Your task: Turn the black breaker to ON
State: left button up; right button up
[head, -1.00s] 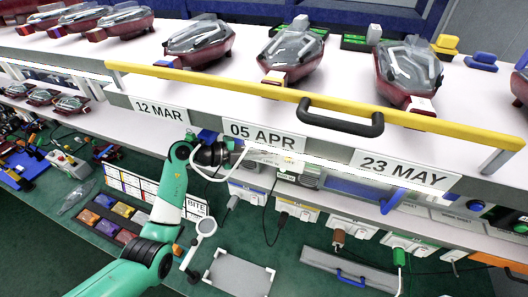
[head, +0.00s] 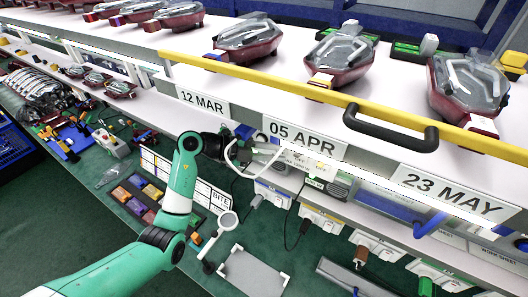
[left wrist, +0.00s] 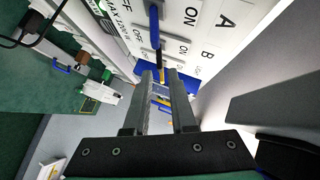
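A white breaker panel (left wrist: 188,52) with ON and OFF labels and letters A and B fills the top of the left wrist view. A blue lever (left wrist: 154,24) stands out from it. A dark lever (left wrist: 158,60), apparently the black breaker, is just beyond my fingertips, with a yellow piece near it. My left gripper (left wrist: 159,76) is open, its fingers pointing at the panel; I cannot tell if they touch the lever. My right gripper is out of view.
The shelf with a yellow rail (head: 290,86) and black handle (head: 390,127) overhangs the panel. Red tail lamps (head: 340,55) stand on it. Sockets with plugs (head: 362,245) hang to the right.

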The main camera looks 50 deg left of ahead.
pick_arm(q)
jog(key=v, duration=0.5)
jog(key=shift+s+a, duration=0.1)
jog(key=shift+s, duration=0.15)
